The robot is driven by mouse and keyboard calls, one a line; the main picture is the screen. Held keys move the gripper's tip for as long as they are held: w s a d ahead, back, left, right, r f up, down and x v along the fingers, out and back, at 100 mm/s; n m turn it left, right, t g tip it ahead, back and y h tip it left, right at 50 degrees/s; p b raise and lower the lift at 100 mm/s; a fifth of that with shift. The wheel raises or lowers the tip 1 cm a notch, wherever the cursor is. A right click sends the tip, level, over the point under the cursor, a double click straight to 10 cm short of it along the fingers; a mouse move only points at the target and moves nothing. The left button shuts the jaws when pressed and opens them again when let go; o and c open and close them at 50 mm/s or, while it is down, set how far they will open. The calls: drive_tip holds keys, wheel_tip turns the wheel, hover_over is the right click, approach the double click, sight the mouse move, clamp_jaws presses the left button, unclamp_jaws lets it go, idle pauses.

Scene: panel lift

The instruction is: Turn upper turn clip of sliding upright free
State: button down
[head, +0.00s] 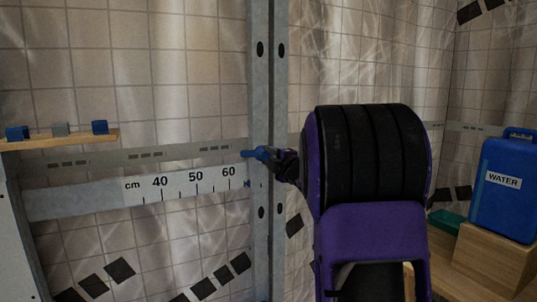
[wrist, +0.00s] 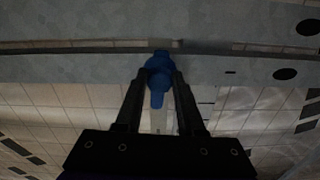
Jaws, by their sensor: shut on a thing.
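The sliding upright (head: 261,95) is a grey metal post with dark oval holes, standing in the middle of the head view. It crosses the top of the wrist view (wrist: 100,68) as a grey band. The blue turn clip (head: 258,153) sits on the upright at the height of the ruler rail and points left. My gripper (head: 277,160) reaches it from the right. In the wrist view, my gripper (wrist: 159,82) has its two dark fingers shut on the blue clip (wrist: 160,68), one on each side.
A rail with a cm scale (head: 90,195) runs left from the upright, with a plain slotted rail behind it. A wooden shelf (head: 70,139) with small blocks is at left. A blue water container (head: 505,185) stands on a wooden box (head: 495,258) at right.

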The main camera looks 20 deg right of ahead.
drive_tip(key=m+p, duration=0.1)
drive_tip(key=m, duration=0.4)
drive_tip(key=shift+r+p, duration=0.15)
drive_tip(key=shift+p, duration=0.25)
idle(0.3)
drive_tip(key=c, duration=0.5)
unclamp_jaws()
drive_tip(key=shift+f, duration=0.2)
